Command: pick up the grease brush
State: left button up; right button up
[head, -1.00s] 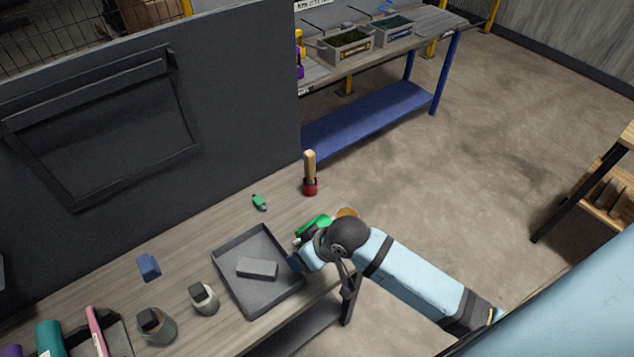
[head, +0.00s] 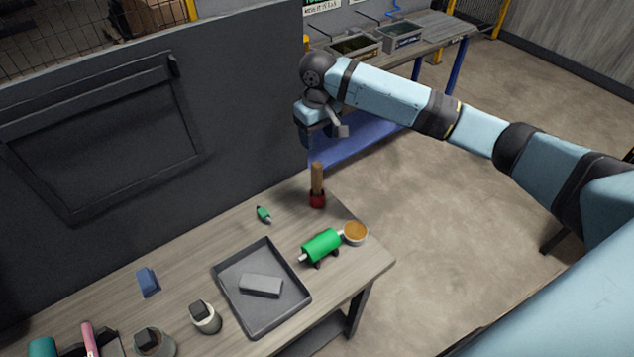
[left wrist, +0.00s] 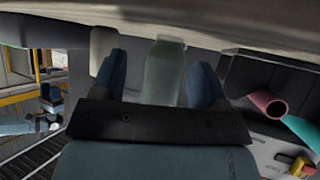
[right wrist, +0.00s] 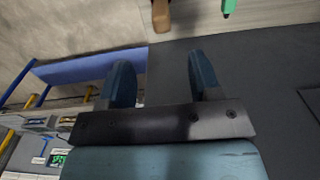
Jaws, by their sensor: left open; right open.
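What looks like the grease brush (head: 317,184) stands upright near the back edge of the bench, its wooden handle up and its lower end red. My right gripper (head: 322,128) is raised above and behind it, apart from it, in the head view. In the right wrist view my right gripper (right wrist: 161,68) is open and empty, and a wooden handle end (right wrist: 160,14) shows beyond the fingertips. My left gripper is outside the head view. In the left wrist view my left gripper (left wrist: 155,72) is open, with a pale bottle-like shape (left wrist: 164,72) showing between its fingers.
On the bench (head: 225,240) are a green roller-like thing (head: 322,245), a cup with orange content (head: 355,232), a small green item (head: 264,214) and a grey tray (head: 248,318) holding a grey block (head: 261,285). A dark panel (head: 240,110) rises behind the bench.

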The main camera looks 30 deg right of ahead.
aim_at(317, 173)
notch_tip(317, 173, down, 8)
jog(key=shift+f, duration=0.15)
jog(key=shift+a+f+p, duration=0.1)
jog(key=shift+f+p, duration=0.55)
jog(key=shift+f, duration=2)
jog(key=c, duration=1)
jog(key=shift+r, duration=0.1)
